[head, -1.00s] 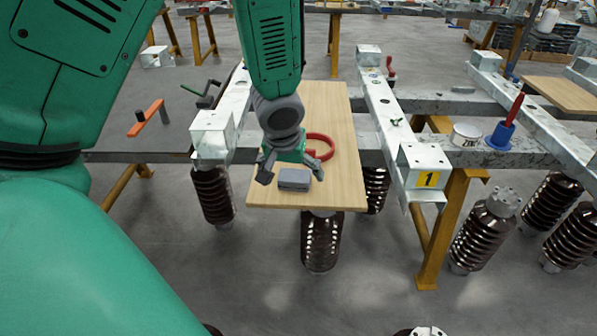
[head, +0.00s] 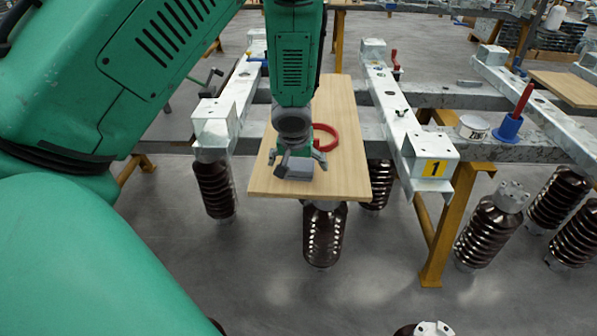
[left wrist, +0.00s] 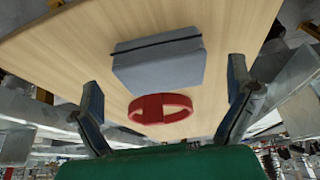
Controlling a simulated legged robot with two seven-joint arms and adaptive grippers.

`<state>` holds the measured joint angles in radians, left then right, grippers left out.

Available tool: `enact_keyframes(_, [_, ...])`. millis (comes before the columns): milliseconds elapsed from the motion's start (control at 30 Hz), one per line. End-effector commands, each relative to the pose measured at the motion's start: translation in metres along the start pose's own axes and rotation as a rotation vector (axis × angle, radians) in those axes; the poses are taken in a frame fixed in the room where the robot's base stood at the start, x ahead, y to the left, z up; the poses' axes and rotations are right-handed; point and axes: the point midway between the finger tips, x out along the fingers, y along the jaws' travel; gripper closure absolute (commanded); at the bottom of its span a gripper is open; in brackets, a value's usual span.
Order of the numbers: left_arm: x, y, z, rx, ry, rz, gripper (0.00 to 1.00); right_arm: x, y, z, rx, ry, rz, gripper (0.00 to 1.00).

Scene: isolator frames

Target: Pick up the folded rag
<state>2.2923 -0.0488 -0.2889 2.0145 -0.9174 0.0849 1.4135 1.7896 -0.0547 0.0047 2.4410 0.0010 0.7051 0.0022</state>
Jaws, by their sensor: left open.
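The folded rag (head: 297,169) is a small grey-blue block lying on a light wooden board (head: 343,165), near the board's front edge. In the left wrist view the rag (left wrist: 160,65) shows a dark line across it and lies ahead, between the lines of the two fingers. My left gripper (head: 297,158) is above and just behind the rag, fingers spread to either side of it. In the left wrist view the gripper (left wrist: 167,105) is open and empty. Whether the fingers touch the board cannot be told. My right gripper is not in view.
A red ring (head: 325,138) lies on the board just behind the rag; it also shows in the left wrist view (left wrist: 160,108). Metal rails flank the board, the right one with a yellow "1" label (head: 434,168). A white tape roll (head: 473,127) and a blue holder (head: 508,128) stand right.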

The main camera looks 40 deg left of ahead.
Motion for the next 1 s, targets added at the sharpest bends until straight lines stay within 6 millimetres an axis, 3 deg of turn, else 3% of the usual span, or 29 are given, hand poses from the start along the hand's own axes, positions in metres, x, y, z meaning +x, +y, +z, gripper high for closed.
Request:
enact_keyframes(133, [0.018,-0.001,0.0,0.0,0.001,-0.001,0.03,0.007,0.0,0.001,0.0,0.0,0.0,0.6])
enact_keyframes(400, [0.019,-0.001,0.0,-0.002,0.001,0.001,0.03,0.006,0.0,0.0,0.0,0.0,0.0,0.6])
enact_keyframes(533, [0.019,-0.001,0.0,-0.002,0.001,0.001,0.48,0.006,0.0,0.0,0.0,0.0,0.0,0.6])
enact_keyframes(867, [0.019,-0.001,0.0,-0.002,0.001,0.001,0.49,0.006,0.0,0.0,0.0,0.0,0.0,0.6])
enact_keyframes(1000, [0.008,-0.001,-0.005,-0.003,0.003,0.002,0.49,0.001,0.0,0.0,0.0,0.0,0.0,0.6])
